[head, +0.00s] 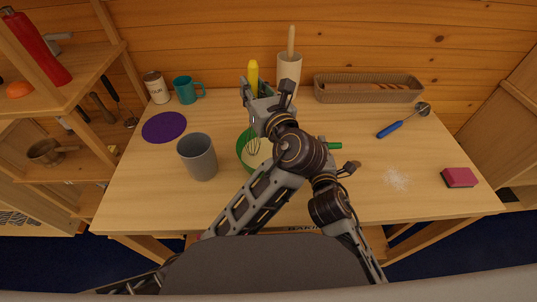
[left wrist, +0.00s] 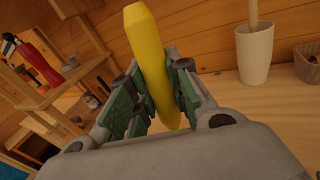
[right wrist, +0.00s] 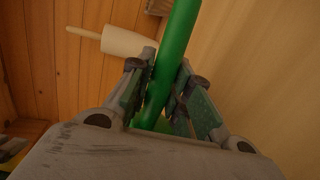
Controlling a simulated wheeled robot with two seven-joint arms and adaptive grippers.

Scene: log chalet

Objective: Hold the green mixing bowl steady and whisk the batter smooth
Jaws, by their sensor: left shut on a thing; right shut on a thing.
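The green mixing bowl (head: 240,150) stands on the table with pale batter (head: 262,157) inside, partly hidden by my arms. A whisk with a yellow handle (head: 253,72) stands roughly upright, its wires (head: 253,147) down in the bowl. My left gripper (head: 262,90) is shut on this handle, which also shows between its fingers in the left wrist view (left wrist: 152,60). A green bar, the bowl's handle (head: 333,145), sticks out to the right. My right gripper (right wrist: 163,88) is shut on it in the right wrist view. In the head view my arm links largely hide that grip.
A grey cup (head: 197,157) stands close left of the bowl. A purple mat (head: 164,127), teal mug (head: 187,89) and tin (head: 157,87) are further left. Behind are a white crock (head: 289,72) and basket (head: 368,89). A blue-handled tool (head: 403,121) and pink sponge (head: 459,177) lie right.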

